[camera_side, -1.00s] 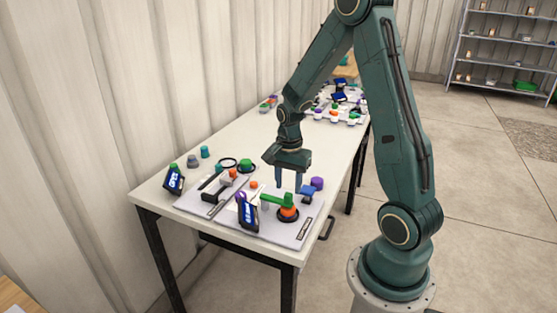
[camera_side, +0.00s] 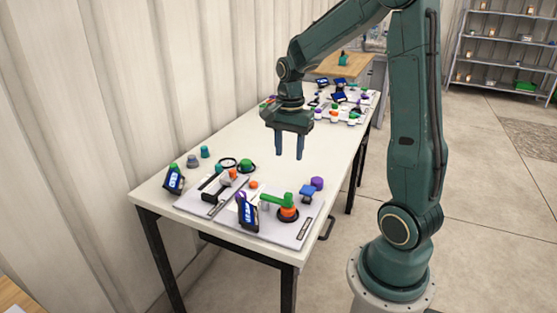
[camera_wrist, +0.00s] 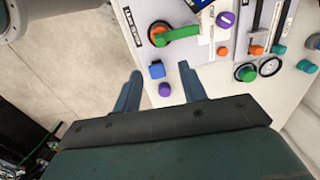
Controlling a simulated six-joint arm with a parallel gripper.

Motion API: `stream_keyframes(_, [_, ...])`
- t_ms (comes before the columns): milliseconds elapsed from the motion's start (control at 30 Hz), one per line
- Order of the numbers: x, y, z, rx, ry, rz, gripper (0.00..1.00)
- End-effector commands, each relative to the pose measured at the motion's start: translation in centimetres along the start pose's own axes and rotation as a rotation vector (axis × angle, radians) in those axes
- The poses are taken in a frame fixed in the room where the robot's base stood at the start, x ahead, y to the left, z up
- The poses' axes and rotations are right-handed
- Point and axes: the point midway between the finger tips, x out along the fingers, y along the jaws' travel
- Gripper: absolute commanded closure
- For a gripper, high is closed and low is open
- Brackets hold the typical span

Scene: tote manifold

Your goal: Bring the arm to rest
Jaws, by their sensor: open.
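My gripper (camera_side: 289,146) hangs in the air above the middle of the white table, fingers pointing down, open and empty. In the wrist view my gripper (camera_wrist: 160,88) shows its two blue fingers apart with nothing between them. The near board (camera_side: 290,238) lies below and to the front of it. On or beside the board are a green handle on an orange and black base (camera_side: 288,208), a blue block (camera_side: 306,191) and a purple knob (camera_side: 317,183). The blue block (camera_wrist: 157,70) and purple knob (camera_wrist: 165,89) also show in the wrist view, apart from the fingers.
A second board with several coloured parts (camera_side: 340,114) lies at the table's far end. Small blue-labelled devices (camera_side: 174,180) stand near the front. Loose caps (camera_side: 205,152) lie along the left edge. A corrugated wall (camera_side: 80,100) runs close along the left. The table's middle is clear.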

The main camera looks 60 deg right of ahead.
Motion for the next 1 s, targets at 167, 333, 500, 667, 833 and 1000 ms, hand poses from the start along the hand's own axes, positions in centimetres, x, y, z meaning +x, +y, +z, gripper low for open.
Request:
stream_keyframes(167, [0.0, 0.0, 0.0, 0.000, 0.000, 0.000, 0.58])
stream_keyframes(333, [-0.3, 0.0, 0.3, -0.021, 0.004, -0.007, 0.58])
stream_keyframes(500, [-1.6, 0.2, 1.7, -0.113, 0.020, -0.034, 0.58])
stream_keyframes(667, [-3.5, 0.9, 4.1, -0.275, 0.049, -0.077, 0.58])
stream_keyframes(833, [-5.6, 2.1, 7.1, -0.490, 0.090, -0.132, 0.58])
stream_keyframes(1000, [-7.3, 3.8, 9.9, -0.706, 0.137, -0.186, 0.58])
